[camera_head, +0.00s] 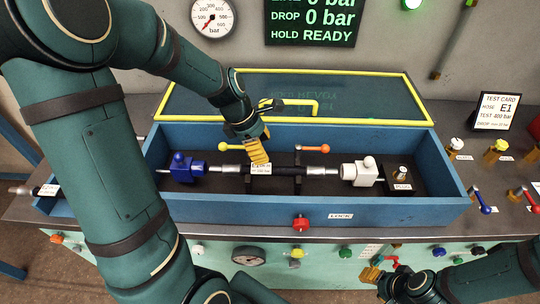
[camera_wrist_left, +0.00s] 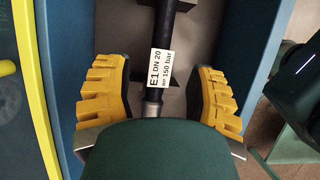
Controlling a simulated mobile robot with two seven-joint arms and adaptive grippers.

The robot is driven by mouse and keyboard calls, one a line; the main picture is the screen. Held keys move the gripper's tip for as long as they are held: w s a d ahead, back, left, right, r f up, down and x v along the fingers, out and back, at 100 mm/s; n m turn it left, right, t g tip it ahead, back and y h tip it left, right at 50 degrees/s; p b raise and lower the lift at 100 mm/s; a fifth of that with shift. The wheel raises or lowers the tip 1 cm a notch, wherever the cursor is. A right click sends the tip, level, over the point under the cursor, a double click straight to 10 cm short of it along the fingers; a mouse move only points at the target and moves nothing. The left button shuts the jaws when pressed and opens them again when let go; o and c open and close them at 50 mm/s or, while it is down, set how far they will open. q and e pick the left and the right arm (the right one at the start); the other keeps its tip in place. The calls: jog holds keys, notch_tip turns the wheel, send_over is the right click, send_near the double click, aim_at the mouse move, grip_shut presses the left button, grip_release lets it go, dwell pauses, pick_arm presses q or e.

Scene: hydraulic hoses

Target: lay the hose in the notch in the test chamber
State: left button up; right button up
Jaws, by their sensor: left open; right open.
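A black hose (camera_head: 283,170) with silver ends lies lengthwise in the blue test chamber (camera_head: 400,213), between a blue coupling (camera_head: 188,168) and a white coupling (camera_head: 358,173). It crosses a dark bracket (camera_head: 298,184) near the middle; I cannot tell whether it is seated in a notch there. My left gripper (camera_head: 259,160) is open above the hose's left part. In the left wrist view the hose, with its white E1 label (camera_wrist_left: 161,68), runs between the spread yellow fingers (camera_wrist_left: 158,96), with gaps on both sides. My right gripper (camera_head: 380,272) is open and empty outside the chamber, at the front right.
The yellow-framed lid (camera_head: 370,98) stands open behind the chamber. A red lock knob (camera_head: 301,223) is on the front wall. Another hose (camera_head: 46,190) lies at the far left, partly behind my arm. Valves and a test card (camera_head: 497,111) are at right.

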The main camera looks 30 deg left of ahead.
pick_arm(q)
jog(key=shift+p+v, duration=0.3)
jog(key=shift+v, duration=1.8)
